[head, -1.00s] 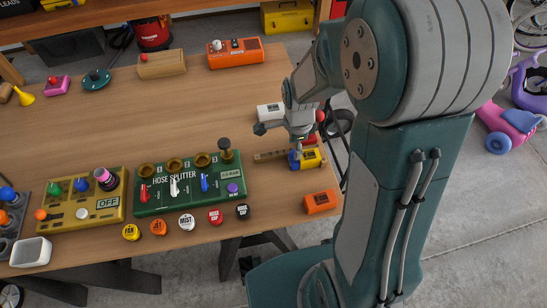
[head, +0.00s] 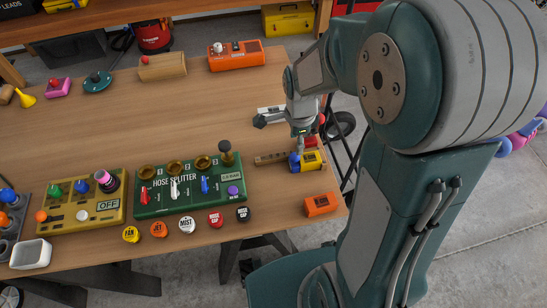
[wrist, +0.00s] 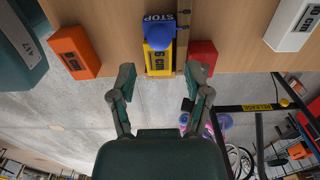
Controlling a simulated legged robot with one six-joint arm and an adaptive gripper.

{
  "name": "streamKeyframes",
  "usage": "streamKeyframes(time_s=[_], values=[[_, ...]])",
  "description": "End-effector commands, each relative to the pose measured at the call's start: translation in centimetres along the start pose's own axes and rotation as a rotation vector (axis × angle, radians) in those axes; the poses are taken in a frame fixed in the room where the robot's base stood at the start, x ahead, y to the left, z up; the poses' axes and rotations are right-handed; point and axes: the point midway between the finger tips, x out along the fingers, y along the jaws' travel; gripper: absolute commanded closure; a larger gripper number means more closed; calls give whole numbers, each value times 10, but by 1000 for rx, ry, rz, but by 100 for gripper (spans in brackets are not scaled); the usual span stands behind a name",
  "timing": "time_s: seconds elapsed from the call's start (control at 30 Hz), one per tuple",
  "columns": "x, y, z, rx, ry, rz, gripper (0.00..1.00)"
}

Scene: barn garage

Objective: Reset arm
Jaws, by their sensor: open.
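My gripper (head: 300,132) hangs over the right end of the wooden workbench (head: 110,130) in the head view. In the wrist view my gripper (wrist: 162,78) has its two fingers spread, with nothing held between them. A yellow block with a blue end and a blue knob (wrist: 158,58) lies just ahead between the fingertips; it also shows in the head view (head: 312,161). A wooden strip (wrist: 183,42) and a red block (wrist: 202,56) are beside it. My arm fills the right of the head view.
An orange block (head: 321,204) sits near the bench's front right corner. A green hose splitter box (head: 190,192) and several round labelled buttons (head: 187,224) are to the left. A white block (wrist: 291,25) lies to the right in the wrist view. The bench middle is clear.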

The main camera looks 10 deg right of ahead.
Motion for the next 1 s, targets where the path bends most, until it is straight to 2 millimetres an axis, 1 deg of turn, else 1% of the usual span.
streamKeyframes(time_s=[0.27,0.37,0.47,0.6,0.67,0.8,1.0], values=[[-1,0,0,-4,0,-2,37],[-10,2,0,-49,1,-19,37],[-31,9,0,-165,5,-60,37],[-68,25,1,-401,28,-136,37],[-83,34,1,-506,44,-167,37],[-113,55,1,-745,93,-234,37],[-149,90,2,-1084,195,-319,37]])
